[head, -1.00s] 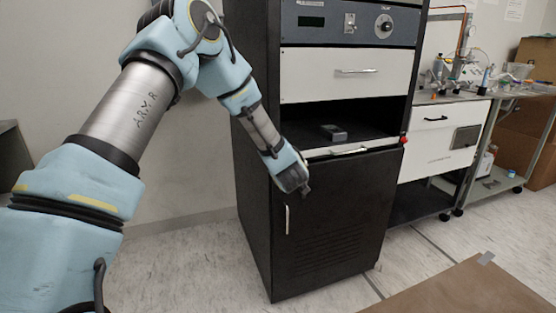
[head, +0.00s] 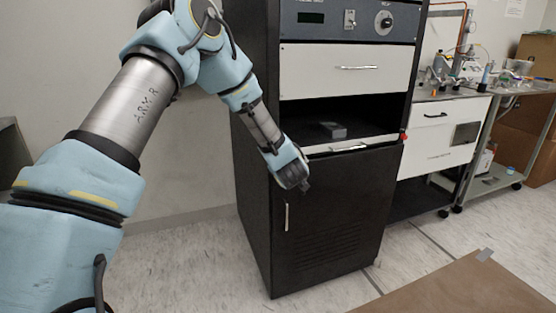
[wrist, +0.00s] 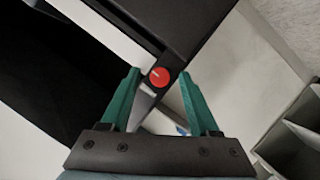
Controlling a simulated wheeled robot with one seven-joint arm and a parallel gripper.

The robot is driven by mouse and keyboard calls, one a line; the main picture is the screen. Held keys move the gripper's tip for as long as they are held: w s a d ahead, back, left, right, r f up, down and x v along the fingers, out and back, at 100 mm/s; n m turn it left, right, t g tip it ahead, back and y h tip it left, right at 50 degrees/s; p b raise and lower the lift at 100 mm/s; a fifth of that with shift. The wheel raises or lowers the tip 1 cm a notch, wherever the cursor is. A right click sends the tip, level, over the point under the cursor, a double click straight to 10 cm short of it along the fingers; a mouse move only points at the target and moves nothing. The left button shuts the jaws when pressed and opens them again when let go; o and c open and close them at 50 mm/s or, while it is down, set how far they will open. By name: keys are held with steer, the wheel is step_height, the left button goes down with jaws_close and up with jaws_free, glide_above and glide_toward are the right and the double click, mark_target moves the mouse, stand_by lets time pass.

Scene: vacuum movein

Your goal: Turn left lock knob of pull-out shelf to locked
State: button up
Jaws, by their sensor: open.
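The pull-out shelf (head: 372,144) is a white-fronted strip with a handle in the black cabinet, and it appears pushed in. My gripper (head: 303,186) is at the shelf's left end, just below its front edge. In the wrist view my gripper (wrist: 159,74) is open, with two green fingers apart and nothing held. A round red knob (wrist: 160,78) with a small pale mark shows between the fingertips, apparently beyond them; contact cannot be told. This left knob is hidden behind my gripper in the head view. The right red knob (head: 404,137) is at the shelf's right end.
A grey box-like item (head: 333,130) sits in the opening above the shelf. A white drawer (head: 320,75) is above, and a black door (head: 335,215) with a vertical handle is below. A white cart (head: 440,150) stands at the right. The floor in front is mostly clear.

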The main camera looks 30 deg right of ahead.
steer(key=b+v, duration=0.1)
steer(key=v, duration=1)
steer(key=shift+w, duration=0.1)
steer(key=w+a+r+m+g+p, duration=0.2)
steer(key=a+r+g+p, duration=0.1)
steer(key=a, duration=0.6)
steer(key=w+a+r+m+g+p, duration=0.2)
steer(key=a+r+p, duration=0.1)
steer(key=a, duration=0.5)
steer(key=s+a+r+g+y+p, duration=0.1)
steer(key=s+a, duration=0.3)
steer(key=a, duration=0.4)
steer(key=s+a+r+g+y+p, duration=0.1)
steer(key=s+a+g+y+p, duration=0.1)
steer(key=s+a, duration=0.3)
steer(key=s+a+r+g+y+p, duration=0.1)
steer(key=s+a+r+g, duration=0.1)
steer(key=a, duration=0.9)
steer(key=s+g, duration=0.1)
steer(key=s, duration=0.1)
steer(key=shift+s+g+y+p, duration=0.3)
steer(key=shift+s+g+p, duration=0.05)
steer(key=shift+g, duration=0.05)
